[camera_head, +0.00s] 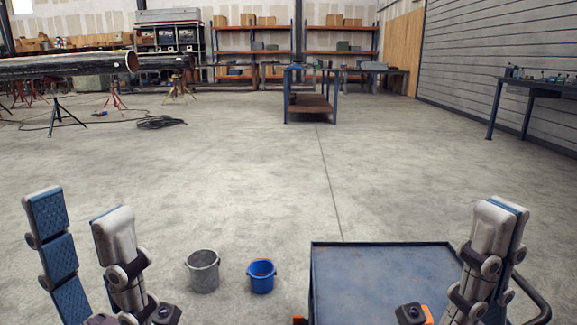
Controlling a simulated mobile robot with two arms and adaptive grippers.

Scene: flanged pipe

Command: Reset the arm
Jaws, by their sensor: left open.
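My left gripper (79,208) is at the lower left of the head view, pointing up. Its two fingers stand apart, one showing a blue ribbed pad, with nothing between them. My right gripper (505,208) is at the lower right, in front of the right side of a blue-topped cart. Its fingers overlap in this view, so the gap between them is hidden. I see no object at its fingertips. Both arms are mostly below the picture edge.
The blue cart (375,268) stands in front of me. A grey bucket (203,272) and a blue bucket (261,277) stand on the floor left of it. A long pipe (65,66) rests on stands at the far left. A workbench (311,103) stands far back. The middle floor is clear.

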